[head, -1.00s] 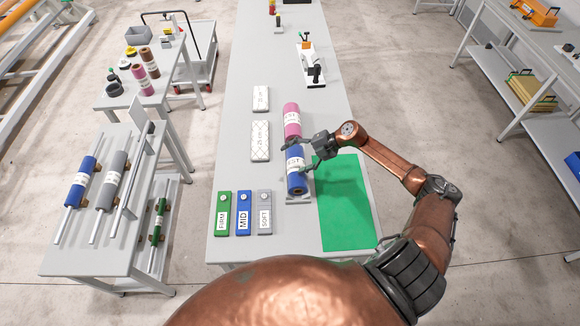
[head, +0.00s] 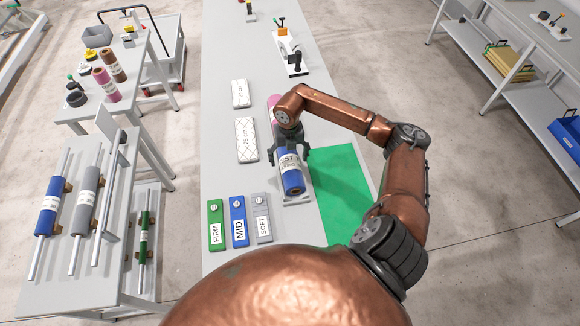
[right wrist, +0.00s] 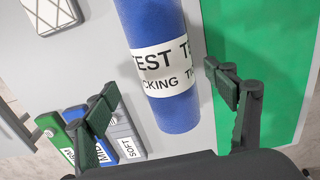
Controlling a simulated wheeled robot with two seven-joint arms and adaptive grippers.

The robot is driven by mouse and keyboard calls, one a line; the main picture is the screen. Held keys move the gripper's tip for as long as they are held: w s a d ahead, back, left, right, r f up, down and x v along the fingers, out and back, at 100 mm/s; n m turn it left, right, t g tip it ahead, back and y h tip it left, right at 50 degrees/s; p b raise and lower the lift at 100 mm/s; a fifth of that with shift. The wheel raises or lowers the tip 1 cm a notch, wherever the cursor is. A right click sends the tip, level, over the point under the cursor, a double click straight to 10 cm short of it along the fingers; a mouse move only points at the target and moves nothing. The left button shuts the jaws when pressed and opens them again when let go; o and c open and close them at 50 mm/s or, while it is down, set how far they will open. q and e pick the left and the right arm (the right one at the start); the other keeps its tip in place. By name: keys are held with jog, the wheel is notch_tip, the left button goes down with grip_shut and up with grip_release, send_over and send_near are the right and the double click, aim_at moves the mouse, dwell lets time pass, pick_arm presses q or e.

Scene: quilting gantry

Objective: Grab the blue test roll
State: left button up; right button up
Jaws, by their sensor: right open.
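The blue test roll (head: 291,172) lies on the long grey table with a white label around it. In the right wrist view the blue roll (right wrist: 165,65) shows its label with "TEST" and "KING" lettering. My right gripper (head: 290,158) is over the roll, its fingers on either side. In the right wrist view the gripper (right wrist: 170,100) is open, with the roll between and beyond its fingers; I see no contact. A pink roll (head: 273,101) lies behind the blue one, partly hidden by my arm. My left gripper is not in view.
A green mat (head: 335,190) lies right of the roll. White quilted pads (head: 246,140) lie further back. A side rack (head: 75,275) at left holds another blue roll (head: 52,206).

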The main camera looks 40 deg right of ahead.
aim_at(290, 161)
jog(key=f, duration=0.2)
jog(key=shift+w+d+f+p, duration=0.1)
jog(key=shift+d+f+p, duration=0.2)
jog(key=shift+d+p, duration=0.05)
jog(key=shift+s+f, duration=0.2)
jog(key=shift+f, duration=0.6)
jog(key=shift+w+f, duration=0.1)
jog(key=shift+w, duration=0.1)
jog(key=shift+s, duration=0.15)
jog(key=c, duration=1.2)
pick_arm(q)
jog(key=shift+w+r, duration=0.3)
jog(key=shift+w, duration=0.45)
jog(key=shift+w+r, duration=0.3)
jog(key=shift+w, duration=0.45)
pick_arm(e)
jog(key=c, duration=0.4)
